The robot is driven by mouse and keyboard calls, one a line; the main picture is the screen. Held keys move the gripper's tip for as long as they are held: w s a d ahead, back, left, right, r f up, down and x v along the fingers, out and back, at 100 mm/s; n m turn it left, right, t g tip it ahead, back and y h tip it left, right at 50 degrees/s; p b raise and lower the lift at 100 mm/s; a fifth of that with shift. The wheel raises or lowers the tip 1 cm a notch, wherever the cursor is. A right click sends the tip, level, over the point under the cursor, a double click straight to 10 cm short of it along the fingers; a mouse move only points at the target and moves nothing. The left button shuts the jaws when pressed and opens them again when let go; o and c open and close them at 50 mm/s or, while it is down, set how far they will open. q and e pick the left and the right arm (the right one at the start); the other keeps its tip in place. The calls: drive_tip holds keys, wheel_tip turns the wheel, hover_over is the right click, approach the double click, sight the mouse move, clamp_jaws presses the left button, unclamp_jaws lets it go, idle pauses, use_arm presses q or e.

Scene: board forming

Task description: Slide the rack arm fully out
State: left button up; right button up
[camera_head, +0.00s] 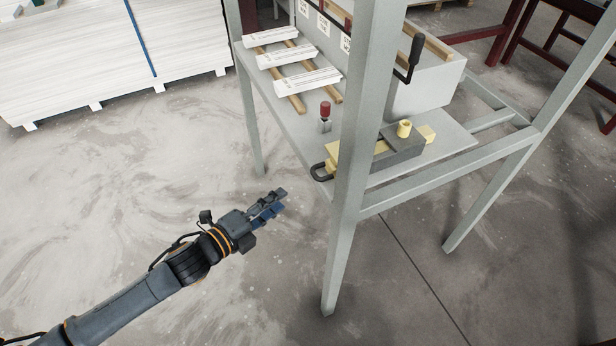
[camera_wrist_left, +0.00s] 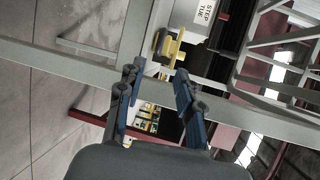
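A yellow bar with a black U-shaped handle (camera_head: 321,171) lies in a dark grey block (camera_head: 405,150) on the bench; it looks like the rack arm, and a post hides part of it. A short yellow cylinder (camera_head: 404,129) stands on top. A yellow part (camera_wrist_left: 172,47) also shows in the left wrist view, beyond the fingertips. My left gripper (camera_head: 275,200) is in the air left of the bench, apart from the handle. In the left wrist view its blue-padded fingers (camera_wrist_left: 156,80) are spread with nothing held. My right gripper is out of sight.
The grey bench frame has an upright post (camera_head: 354,180) close in front of the handle. A red-topped knob (camera_head: 325,112) and a black crank (camera_head: 412,60) stand nearby. White strips (camera_head: 290,58) lie on wooden bars. The floor (camera_head: 130,180) at left is clear.

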use_arm(q)
drive_tip(key=p+x, duration=0.2)
drive_tip(key=x, duration=0.9)
drive_tip(key=shift+w+d, duration=0.2)
drive_tip(key=shift+w, duration=0.05)
drive_tip(key=shift+f, duration=0.1)
clamp_jaws()
